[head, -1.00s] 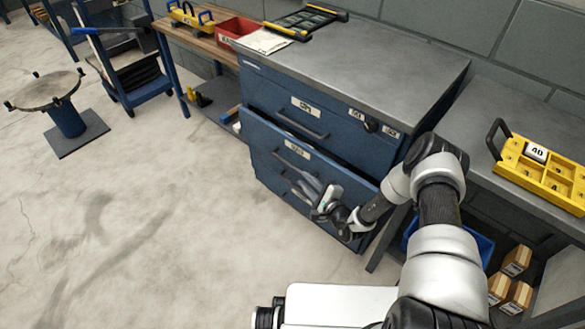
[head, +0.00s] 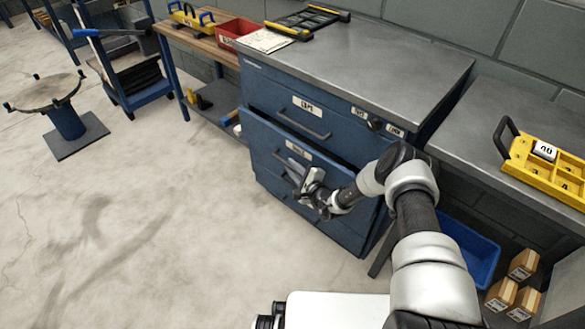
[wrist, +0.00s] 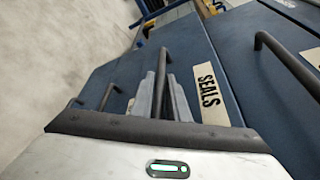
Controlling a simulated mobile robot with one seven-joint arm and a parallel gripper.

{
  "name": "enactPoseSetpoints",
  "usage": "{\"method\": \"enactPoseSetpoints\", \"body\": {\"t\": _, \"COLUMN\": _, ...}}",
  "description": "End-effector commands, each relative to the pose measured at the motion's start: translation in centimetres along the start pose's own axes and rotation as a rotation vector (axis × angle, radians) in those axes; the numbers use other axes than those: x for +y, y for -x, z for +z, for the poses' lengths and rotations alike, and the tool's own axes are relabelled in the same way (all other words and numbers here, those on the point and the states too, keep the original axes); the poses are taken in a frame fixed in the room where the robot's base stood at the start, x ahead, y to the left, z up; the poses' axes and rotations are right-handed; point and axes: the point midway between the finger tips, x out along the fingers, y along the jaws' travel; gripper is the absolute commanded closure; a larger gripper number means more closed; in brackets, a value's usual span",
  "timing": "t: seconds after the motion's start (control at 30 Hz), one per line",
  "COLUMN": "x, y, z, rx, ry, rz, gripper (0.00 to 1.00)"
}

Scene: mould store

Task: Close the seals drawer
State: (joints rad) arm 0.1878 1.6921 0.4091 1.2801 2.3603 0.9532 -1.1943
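The seals drawer (head: 262,137) is the second drawer down in the blue cabinet, and its front stands out from the cabinet face in the head view. Its SEALS label (wrist: 208,88) is readable in the wrist view. My gripper (head: 300,171) is at the front of this drawer, below the label. In the wrist view, my grey fingers (wrist: 164,97) lie on either side of the dark bar handle (wrist: 162,68) and seem closed on it. Finger contact is partly hidden by the gripper body. The inside of the drawer is mostly hidden.
The drawer above, with its handle (head: 303,124), looks shut. A worktop (head: 360,55) covers the cabinet. A bench with a yellow tray (head: 548,165) stands at right, above a blue bin (head: 468,250) and several cartons.

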Motion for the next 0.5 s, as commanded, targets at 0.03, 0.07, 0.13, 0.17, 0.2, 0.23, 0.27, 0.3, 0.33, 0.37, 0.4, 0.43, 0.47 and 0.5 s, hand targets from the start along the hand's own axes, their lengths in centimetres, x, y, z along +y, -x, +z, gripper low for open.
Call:
{"method": "enactPoseSetpoints", "body": {"t": 0.03, "x": 0.0, "y": 0.0, "z": 0.0, "rx": 0.000, "ry": 0.000, "rz": 0.000, "gripper": 0.95}}
{"method": "enactPoseSetpoints", "body": {"t": 0.07, "x": 0.0, "y": 0.0, "z": 0.0, "rx": 0.000, "ry": 0.000, "rz": 0.000, "gripper": 1.00}}
{"method": "enactPoseSetpoints", "body": {"t": 0.13, "x": 0.0, "y": 0.0, "z": 0.0, "rx": 0.000, "ry": 0.001, "rz": 0.000, "gripper": 1.00}}
{"method": "enactPoseSetpoints", "body": {"t": 0.17, "x": 0.0, "y": 0.0, "z": 0.0, "rx": 0.000, "ry": 0.000, "rz": 0.000, "gripper": 1.00}}
{"method": "enactPoseSetpoints", "body": {"t": 0.2, "x": 0.0, "y": 0.0, "z": 0.0, "rx": 0.000, "ry": 0.001, "rz": 0.000, "gripper": 1.00}}
{"method": "enactPoseSetpoints", "body": {"t": 0.23, "x": 0.0, "y": 0.0, "z": 0.0, "rx": 0.000, "ry": 0.001, "rz": 0.000, "gripper": 1.00}}
{"method": "enactPoseSetpoints", "body": {"t": 0.27, "x": 0.0, "y": 0.0, "z": 0.0, "rx": 0.000, "ry": 0.001, "rz": 0.000, "gripper": 1.00}}
{"method": "enactPoseSetpoints", "body": {"t": 0.3, "x": 0.0, "y": 0.0, "z": -0.2, "rx": 0.000, "ry": 0.001, "rz": -0.001, "gripper": 1.00}}
{"method": "enactPoseSetpoints", "body": {"t": 0.33, "x": -0.1, "y": -0.1, "z": -0.4, "rx": 0.000, "ry": 0.002, "rz": -0.001, "gripper": 1.00}}
{"method": "enactPoseSetpoints", "body": {"t": 0.37, "x": -0.2, "y": -0.3, "z": -0.8, "rx": 0.000, "ry": 0.003, "rz": -0.002, "gripper": 1.00}}
{"method": "enactPoseSetpoints", "body": {"t": 0.4, "x": -0.5, "y": -0.6, "z": -1.4, "rx": 0.001, "ry": 0.004, "rz": -0.004, "gripper": 1.00}}
{"method": "enactPoseSetpoints", "body": {"t": 0.43, "x": -0.8, "y": -0.8, "z": -1.8, "rx": 0.000, "ry": 0.004, "rz": -0.005, "gripper": 1.00}}
{"method": "enactPoseSetpoints", "body": {"t": 0.47, "x": -1.1, "y": -0.9, "z": -2.2, "rx": 0.000, "ry": 0.006, "rz": -0.005, "gripper": 1.00}}
{"method": "enactPoseSetpoints", "body": {"t": 0.5, "x": -1.5, "y": -1.1, "z": -2.7, "rx": 0.000, "ry": 0.005, "rz": -0.004, "gripper": 1.00}}
